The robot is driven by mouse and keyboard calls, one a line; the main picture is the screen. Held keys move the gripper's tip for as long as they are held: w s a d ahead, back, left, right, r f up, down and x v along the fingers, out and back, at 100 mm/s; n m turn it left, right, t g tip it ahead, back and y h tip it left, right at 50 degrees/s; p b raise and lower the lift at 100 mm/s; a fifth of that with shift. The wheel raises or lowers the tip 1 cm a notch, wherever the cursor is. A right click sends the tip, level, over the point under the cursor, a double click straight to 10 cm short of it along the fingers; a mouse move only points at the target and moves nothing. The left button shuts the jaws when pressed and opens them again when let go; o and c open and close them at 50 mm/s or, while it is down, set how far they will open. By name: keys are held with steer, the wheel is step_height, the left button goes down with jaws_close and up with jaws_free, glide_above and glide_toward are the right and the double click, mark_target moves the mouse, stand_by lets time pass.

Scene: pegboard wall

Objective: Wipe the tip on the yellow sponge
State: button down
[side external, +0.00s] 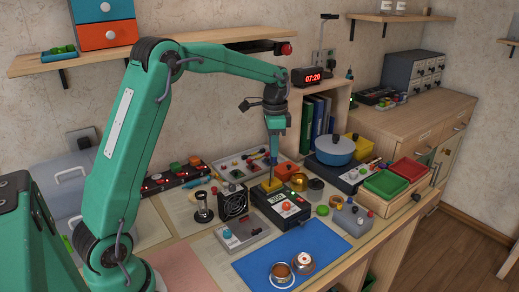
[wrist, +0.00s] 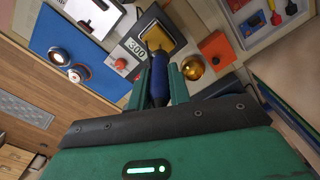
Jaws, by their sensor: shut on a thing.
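My gripper (side external: 274,150) is shut on a blue-handled iron, whose handle (wrist: 159,80) shows between the fingers (wrist: 159,90) in the wrist view. The iron points down, and its tip end is over the yellow sponge (wrist: 158,37). The sponge (side external: 271,185) sits at the back of a dark soldering station (side external: 285,206) with a display reading 300 in the wrist view. The tip is small, and I cannot tell whether it touches the sponge.
A black fan (side external: 233,201) stands left of the station. An orange block (side external: 287,170) and a brass pot (side external: 301,182) are close behind and to the right. A blue mat (side external: 315,245) with two round tins lies in front.

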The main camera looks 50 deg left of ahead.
steer(key=shift+s, duration=0.7)
stand_by(0.4)
steer(key=shift+r, duration=0.1)
